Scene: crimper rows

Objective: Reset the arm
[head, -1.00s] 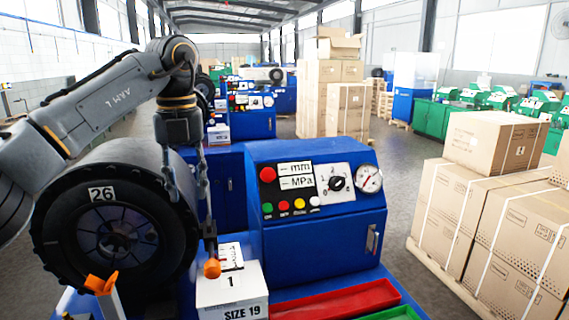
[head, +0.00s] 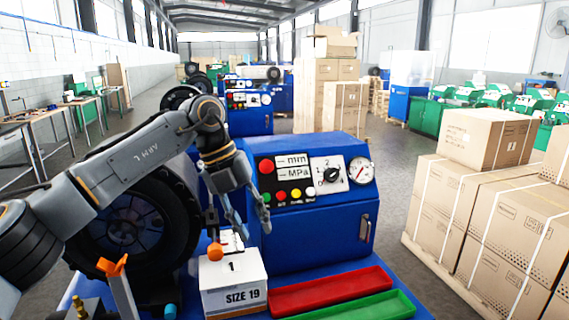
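My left arm comes in from the left, across the black crimper wheel (head: 125,225). My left gripper (head: 250,215) hangs with its fingers pointing down, in front of the left side of the blue control cabinet (head: 310,240) and above the white SIZE 19 box (head: 233,285). Its fingers look spread apart, with nothing visible between them. My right gripper is not in view.
A red tray (head: 330,291) and a green tray (head: 365,307) lie at the front of the blue bench. An orange-tipped part (head: 112,266) stands at the front left. Stacked cartons (head: 490,220) stand at the right, beyond a strip of bare floor.

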